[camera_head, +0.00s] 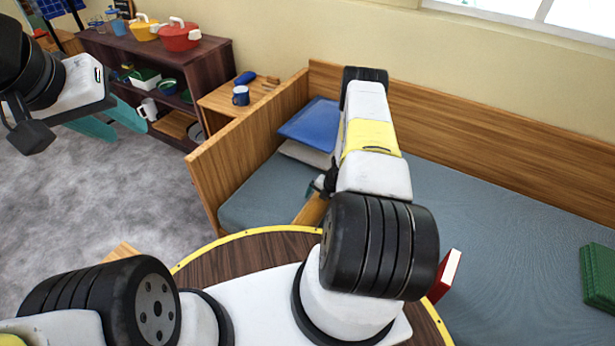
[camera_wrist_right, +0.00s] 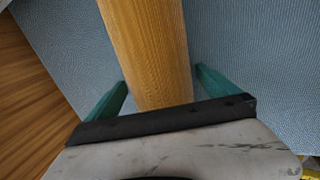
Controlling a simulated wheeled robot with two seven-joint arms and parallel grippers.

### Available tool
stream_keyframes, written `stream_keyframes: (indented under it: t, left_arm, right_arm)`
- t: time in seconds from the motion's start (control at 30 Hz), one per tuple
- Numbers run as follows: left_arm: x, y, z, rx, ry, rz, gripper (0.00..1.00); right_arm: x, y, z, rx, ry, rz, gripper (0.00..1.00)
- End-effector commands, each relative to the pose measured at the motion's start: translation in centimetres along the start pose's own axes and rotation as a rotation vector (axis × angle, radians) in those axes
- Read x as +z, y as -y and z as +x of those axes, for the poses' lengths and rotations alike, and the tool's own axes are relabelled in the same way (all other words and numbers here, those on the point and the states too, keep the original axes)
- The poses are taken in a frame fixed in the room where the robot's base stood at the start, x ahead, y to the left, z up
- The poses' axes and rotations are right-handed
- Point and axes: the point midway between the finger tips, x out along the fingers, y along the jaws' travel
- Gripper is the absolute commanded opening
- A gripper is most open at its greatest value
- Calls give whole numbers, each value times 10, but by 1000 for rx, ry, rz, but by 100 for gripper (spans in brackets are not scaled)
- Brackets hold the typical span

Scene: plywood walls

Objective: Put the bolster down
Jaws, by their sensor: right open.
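The bolster (camera_wrist_right: 148,50) is a long orange-brown piece lying on the grey-blue bed surface. In the right wrist view it runs between the two teal fingers of my right gripper (camera_wrist_right: 161,77). The fingers are spread, one on each side, with a gap visible on each side. My left gripper (camera_head: 115,122) is open and empty, above the grey floor at the left.
The bed (camera_head: 262,194) has wooden sides and back. A blue pillow (camera_head: 313,127) lies at its head end. A green folded item (camera_head: 599,277) and a red-and-white book-like object (camera_head: 446,275) are at the right.

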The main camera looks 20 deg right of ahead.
Motion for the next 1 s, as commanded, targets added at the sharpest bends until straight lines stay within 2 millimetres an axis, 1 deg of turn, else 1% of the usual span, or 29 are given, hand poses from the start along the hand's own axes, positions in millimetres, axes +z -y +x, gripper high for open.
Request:
stream_keyframes:
  t: [0.3, 0.4, 0.5, 0.63, 0.67, 0.73, 0.77, 0.87, 0.9, 0.97, 1.0]
  left_arm:
    - [0, 0, 0, 0, 0, 0, 36]
    - [0, 0, 0, 0, 0, 0, 36]
    - [0, 0, 0, 0, 0, 0, 36]
    - [0, 0, 0, 0, 0, 0, 36]
    - [0, 0, 0, 0, 0, 0, 36]
    - [0, 0, 0, 0, 0, 0, 36]
    - [0, 0, 0, 0, 0, 0, 36]
    - [0, 0, 0, 0, 0, 0, 36]
    - [0, 0, 0, 0, 0, 0, 36]
    - [0, 0, 0, 0, 0, 0, 36]
    - [0, 0, 0, 0, 0, 0, 36]
  right_arm:
    - [2, -1, -67, 1, 4, -1, 99]
    - [1, -1, -86, 1, 2, 0, 99]
    - [1, -1, -100, 0, 2, -1, 99]
    - [1, -2, -111, 1, 5, 3, 99]
    - [4, -4, -115, 2, 11, 10, 99]
    - [14, -13, -131, 5, 44, 42, 99]
    - [20, -20, -141, 8, 66, 67, 99]
    - [45, -51, -190, 27, 167, 195, 99]
    - [55, -65, -216, 40, 214, 263, 99]
    - [66, -85, -258, 64, 282, 381, 99]
    - [70, -97, -286, 84, 322, 462, 99]
